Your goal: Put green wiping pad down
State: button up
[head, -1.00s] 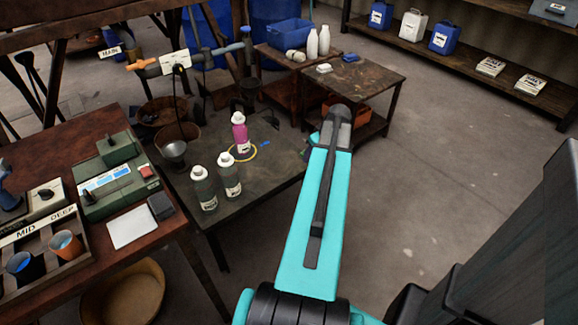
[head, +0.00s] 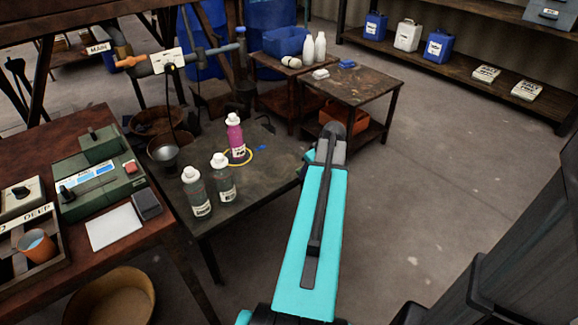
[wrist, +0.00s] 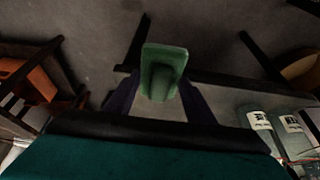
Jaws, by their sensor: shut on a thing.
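The green wiping pad (wrist: 165,64) is in the wrist view, a green block with a raised grip on it. My gripper (wrist: 158,88) is shut on it, with a dark finger on either side. Bare floor and a dark table edge show behind the pad, and it looks held up in the air. In the head view my arm hides the pad and most of the gripper, by the right edge of the dark worktable (head: 262,191).
On the worktable stand a pink bottle (head: 235,139) and two grey-green bottles (head: 197,193), (head: 223,180); a yellow ring (head: 240,163) lies there. A small table (head: 362,82) behind holds a white block and a blue pad (head: 347,65).

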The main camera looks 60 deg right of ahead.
jog(key=shift+w, duration=0.1)
jog(key=w+d, duration=0.2)
jog(key=w, duration=0.2)
jog(key=w+d+f+b, duration=0.1)
jog(key=w+d, duration=0.2)
jog(key=w, duration=0.2)
jog(key=w+d, duration=0.2)
jog(key=w, duration=0.3)
jog(key=shift+d+f+b, duration=0.25)
jog(key=shift+d+b, duration=0.05)
jog(key=shift+f+b, duration=0.4)
jog(key=shift+f, duration=1.35)
jog(key=shift+f, duration=0.1)
jog(key=o, duration=0.9)
jog(key=p+v, duration=0.1)
jog(key=v, duration=1.1)
jog(key=shift+p, duration=0.4)
